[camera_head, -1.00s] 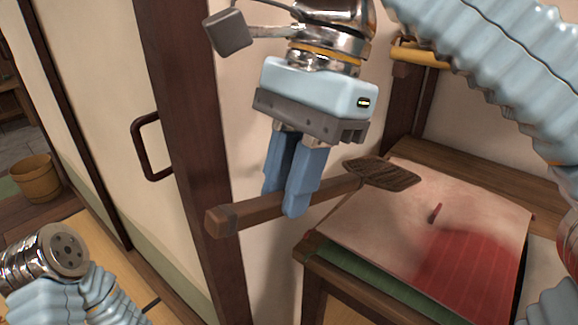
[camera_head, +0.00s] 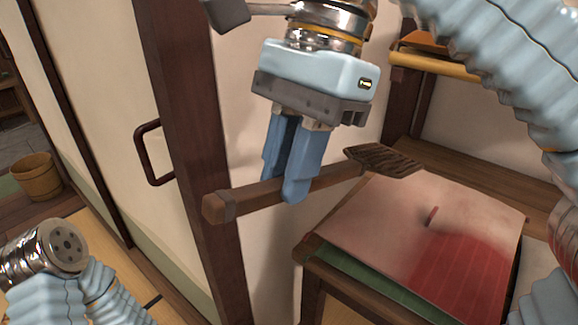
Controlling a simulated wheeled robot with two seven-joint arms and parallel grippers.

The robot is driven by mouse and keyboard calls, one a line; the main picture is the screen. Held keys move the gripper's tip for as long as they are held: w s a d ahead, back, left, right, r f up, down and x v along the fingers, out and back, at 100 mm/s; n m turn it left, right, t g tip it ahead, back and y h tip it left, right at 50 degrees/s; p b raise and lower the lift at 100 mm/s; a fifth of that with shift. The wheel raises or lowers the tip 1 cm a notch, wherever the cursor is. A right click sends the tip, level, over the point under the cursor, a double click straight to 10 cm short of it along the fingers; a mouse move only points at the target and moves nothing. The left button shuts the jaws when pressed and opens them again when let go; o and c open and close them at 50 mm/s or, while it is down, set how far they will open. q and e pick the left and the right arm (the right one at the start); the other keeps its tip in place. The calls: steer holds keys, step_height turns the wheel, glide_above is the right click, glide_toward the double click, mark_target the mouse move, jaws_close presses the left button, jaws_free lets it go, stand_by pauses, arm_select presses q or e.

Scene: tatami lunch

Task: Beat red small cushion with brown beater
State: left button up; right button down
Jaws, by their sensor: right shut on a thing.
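The cushion (camera_head: 465,275) lies flat on a small wooden stand at the right. Its front right part is clear red, and the rest is pale, dusty pink. A small dark red mark shows near its middle. My right gripper (camera_head: 285,190) points down, with its blue fingers shut on the handle of the brown beater (camera_head: 260,196). The beater's handle end points left. Its flat, woven dark head (camera_head: 383,160) points right, at the cushion's back left corner in the picture. I cannot tell the exact gap between them. My left gripper is out of view.
The wooden stand (camera_head: 312,252) has a green layer under the cushion. A dark wooden post (camera_head: 180,100) and a sliding door with a handle (camera_head: 146,155) are at the left. A wooden bucket (camera_head: 36,176) stands on the floor at the far left.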

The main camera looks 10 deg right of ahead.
arm_select(q)
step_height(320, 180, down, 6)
steer(key=b, duration=0.6)
arm_select(e)
step_height(320, 180, down, 9)
step_height(320, 180, up, 6)
steer(key=p, duration=0.7)
steer(key=shift+r, duration=0.25)
steer(key=shift+r+b, duration=0.3)
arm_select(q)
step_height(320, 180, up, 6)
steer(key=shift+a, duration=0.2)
arm_select(e)
steer(key=shift+r, duration=0.7)
